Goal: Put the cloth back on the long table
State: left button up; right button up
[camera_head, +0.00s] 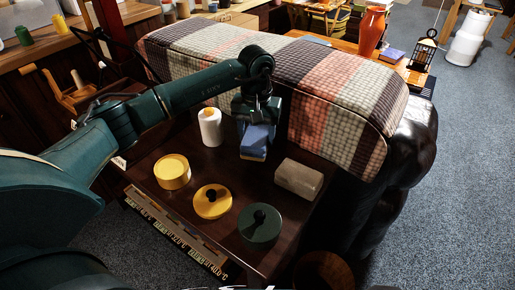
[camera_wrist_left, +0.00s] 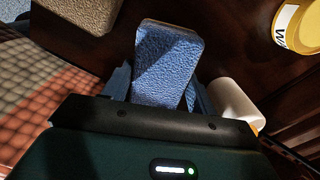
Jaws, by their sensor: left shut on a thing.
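My left gripper (camera_head: 256,122) comes in from the left and points down over the dark wooden table (camera_head: 210,240). It is shut on a folded blue cloth (camera_head: 254,143). In the left wrist view the blue cloth (camera_wrist_left: 167,65) sits between the two fingers and sticks out past them. The cloth is over the back part of the table, between a white bottle and a grey-brown block; I cannot tell whether it touches the top. My right gripper is not in view.
A sofa with a plaid blanket (camera_head: 330,95) borders the back. Bare tabletop shows between the items.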

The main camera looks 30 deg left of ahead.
aim_at(256, 133)
pick_arm(q)
jog(key=shift+f, duration=2.25)
jog(key=shift+f+b, duration=0.2)
jog(key=shift+b, duration=0.1)
jog(key=o, duration=0.9)
jog(key=shift+r, duration=0.1)
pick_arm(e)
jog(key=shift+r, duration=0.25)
pick_arm(q)
jog(key=shift+o, duration=0.2)
jog(key=shift+r+p, duration=0.2)
jog(key=shift+p, duration=0.1)
jog(key=shift+w+r, duration=0.1)
jog(key=shift+r, duration=0.25)
notch_tip(256, 133, up, 11)
jog(key=shift+r, duration=0.1)
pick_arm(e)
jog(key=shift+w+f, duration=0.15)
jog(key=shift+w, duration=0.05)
